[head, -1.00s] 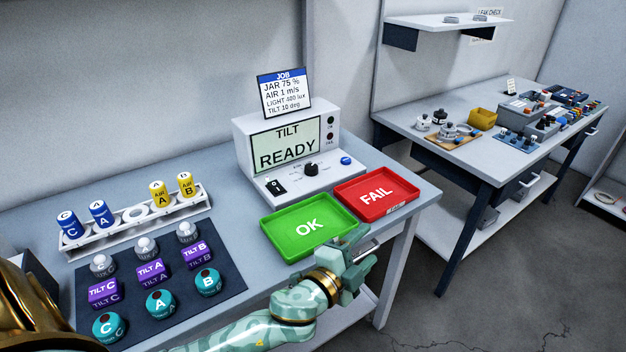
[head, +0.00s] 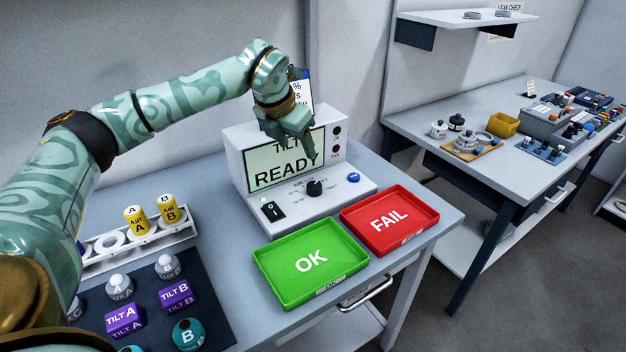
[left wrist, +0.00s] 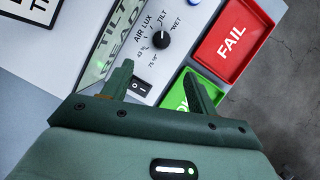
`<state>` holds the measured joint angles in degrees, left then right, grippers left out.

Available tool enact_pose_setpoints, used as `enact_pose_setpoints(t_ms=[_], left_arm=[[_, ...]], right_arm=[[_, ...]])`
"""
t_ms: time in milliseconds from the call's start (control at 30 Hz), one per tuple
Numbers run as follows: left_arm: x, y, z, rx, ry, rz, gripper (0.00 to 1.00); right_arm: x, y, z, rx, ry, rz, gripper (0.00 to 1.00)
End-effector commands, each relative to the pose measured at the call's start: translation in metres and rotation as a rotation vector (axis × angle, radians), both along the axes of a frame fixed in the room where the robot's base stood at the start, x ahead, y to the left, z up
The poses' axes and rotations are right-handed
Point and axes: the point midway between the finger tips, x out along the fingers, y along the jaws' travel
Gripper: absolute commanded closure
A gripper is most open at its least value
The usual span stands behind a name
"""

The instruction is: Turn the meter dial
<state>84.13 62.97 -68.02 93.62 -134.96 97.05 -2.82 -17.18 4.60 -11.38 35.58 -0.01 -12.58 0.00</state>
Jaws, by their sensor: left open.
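The meter (head: 235,150) is a white box on the table, and its screen (head: 262,172) reads TILT READY, partly covered by my arm. Its black dial (head: 314,188) sits on the sloped front panel; in the left wrist view the dial (left wrist: 159,40) has its white mark toward TILT. My left gripper (head: 297,150) hangs in front of the screen, above and behind the dial, apart from it. In the left wrist view the two fingers (left wrist: 160,82) are spread with nothing between them. My right gripper is not in view.
A black rocker switch (head: 272,211) and a blue button (head: 353,177) flank the dial. The green OK tray (head: 270,278) and red FAIL tray (head: 361,234) lie empty in front. Sensors stand on a dark mat (head: 210,300) and white rack (head: 185,232) at left.

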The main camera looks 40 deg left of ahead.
Motion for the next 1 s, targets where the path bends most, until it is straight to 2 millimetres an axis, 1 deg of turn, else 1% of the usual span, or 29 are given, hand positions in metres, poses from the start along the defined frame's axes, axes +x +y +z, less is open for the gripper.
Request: enact_pose_setpoints(t_ms=[33,167,300,500,600,700,800,1000], left_arm=[[0.003,-0.001,-0.011,0.0,0.006,-0.001,0.41],[0.014,-0.002,-0.04,-0.002,0.008,-0.003,0.41],[0.028,-0.003,-0.076,-0.004,0.008,-0.004,0.41],[0.046,-0.005,-0.118,-0.004,0.006,-0.005,0.41],[0.052,-0.005,-0.132,-0.004,0.005,-0.005,0.41],[0.056,-0.005,-0.14,-0.004,0.003,-0.006,0.41],[0.058,-0.005,-0.144,-0.004,0.001,-0.006,0.41],[0.059,-0.005,-0.143,-0.004,0.0,-0.006,0.41]], right_arm=[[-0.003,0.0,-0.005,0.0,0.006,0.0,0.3],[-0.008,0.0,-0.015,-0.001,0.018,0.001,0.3],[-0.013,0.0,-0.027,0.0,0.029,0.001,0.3],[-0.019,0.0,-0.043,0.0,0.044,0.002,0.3],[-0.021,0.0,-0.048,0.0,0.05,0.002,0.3],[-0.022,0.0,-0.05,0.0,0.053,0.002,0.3],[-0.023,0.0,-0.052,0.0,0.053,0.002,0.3],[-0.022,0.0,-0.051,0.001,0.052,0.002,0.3]])
